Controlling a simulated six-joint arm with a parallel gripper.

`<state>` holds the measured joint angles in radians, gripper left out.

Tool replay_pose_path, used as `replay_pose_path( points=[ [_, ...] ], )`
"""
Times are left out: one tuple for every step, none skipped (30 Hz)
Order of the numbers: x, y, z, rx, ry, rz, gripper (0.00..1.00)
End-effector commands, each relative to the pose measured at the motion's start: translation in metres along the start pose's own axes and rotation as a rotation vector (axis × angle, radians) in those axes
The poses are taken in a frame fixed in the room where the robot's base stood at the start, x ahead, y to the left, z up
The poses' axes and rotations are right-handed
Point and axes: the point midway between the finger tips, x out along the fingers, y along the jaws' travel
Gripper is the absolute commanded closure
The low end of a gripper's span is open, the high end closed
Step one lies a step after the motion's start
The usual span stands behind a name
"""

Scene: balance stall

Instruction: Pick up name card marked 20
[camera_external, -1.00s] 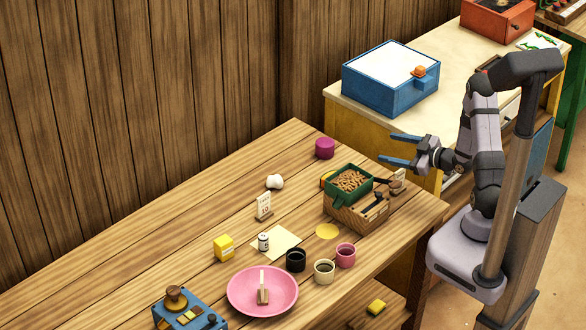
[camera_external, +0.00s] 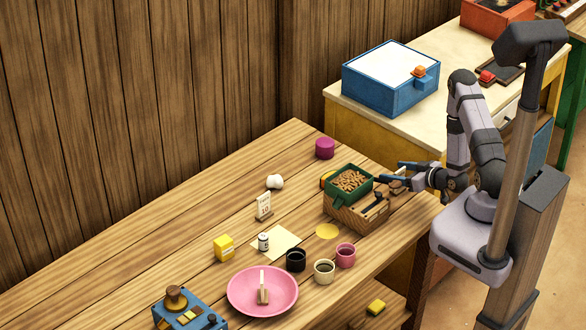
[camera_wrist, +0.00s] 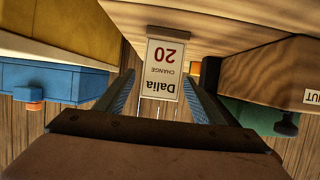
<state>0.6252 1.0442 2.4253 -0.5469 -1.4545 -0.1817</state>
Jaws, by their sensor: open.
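The name card marked 20 (camera_wrist: 164,76) is white with "Dalia" and "CHANGE" on it and appears upside down in the wrist view. It sits in the gap between my two blue fingers, with no visible grip on it. In the external view, my gripper (camera_external: 394,173) is open at the table's right end, beside the crate with the green box. The card is mostly hidden by the fingers there.
The wooden crate (camera_external: 352,221) with a green box (camera_external: 340,190) of brown pieces is close to my gripper. Another small card (camera_external: 264,206) stands farther left. Cups, a pink plate (camera_external: 240,292) and a blue box (camera_external: 375,92) on the yellow counter are farther off.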

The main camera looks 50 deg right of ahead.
Motion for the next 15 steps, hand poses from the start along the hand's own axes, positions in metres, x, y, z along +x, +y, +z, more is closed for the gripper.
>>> replay_pose_path(
  points=[
    [0.005,-0.001,-0.002,-0.002,0.001,-0.003,0.38],
    [0.008,-0.001,-0.002,-0.003,0.001,-0.003,0.38],
    [0.012,-0.001,-0.001,-0.003,0.000,-0.003,0.38],
    [0.014,-0.001,-0.001,-0.002,-0.001,-0.002,0.38],
    [0.017,-0.001,-0.001,-0.002,0.000,-0.002,0.38],
    [0.019,-0.001,-0.001,-0.002,0.000,-0.002,0.38],
    [0.021,-0.001,-0.001,-0.001,0.000,-0.002,0.38],
    [0.022,-0.001,-0.001,-0.001,0.000,-0.002,0.38],
    [0.024,0.000,-0.001,-0.001,0.000,-0.002,0.38],
    [0.025,0.000,-0.001,-0.001,0.000,-0.001,0.38],
    [0.025,0.000,-0.001,-0.001,0.000,-0.001,0.38],
    [0.025,0.000,0.000,-0.001,0.000,-0.001,0.38],
    [0.026,0.000,0.000,-0.001,0.000,-0.001,0.38],
    [0.026,0.000,0.000,0.000,0.000,-0.001,0.38],
    [0.026,0.000,0.000,0.000,0.000,-0.001,0.38]
  ],
)
